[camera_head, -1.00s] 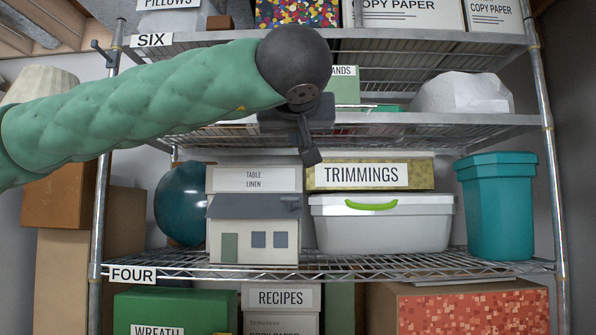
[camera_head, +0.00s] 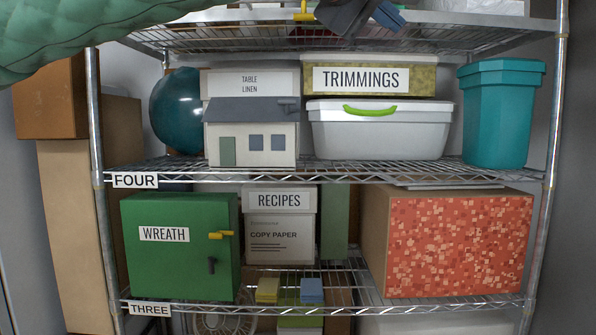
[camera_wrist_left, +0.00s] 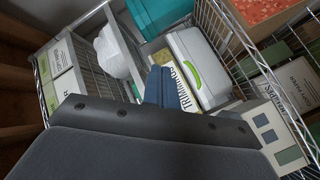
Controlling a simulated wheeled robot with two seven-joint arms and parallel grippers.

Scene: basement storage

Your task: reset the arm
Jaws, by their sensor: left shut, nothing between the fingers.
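My left arm (camera_head: 120,30), in a green padded sleeve, comes in at the top left of the head view. My left gripper (camera_head: 388,16) shows at the top edge, partly cut off, in front of the upper shelf. In the left wrist view its blue-grey fingers (camera_wrist_left: 168,87) are together with nothing between them. The fingers appear apart from the boxes on the rack. My right gripper is in neither view.
A wire rack holds a TRIMMINGS box (camera_head: 368,80), a white bin with a green handle (camera_head: 380,135), a teal bin (camera_head: 500,115), a small house (camera_head: 252,140), a green WREATH cabinet (camera_head: 180,270), a RECIPES box (camera_head: 280,220) and a red-patterned box (camera_head: 455,245).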

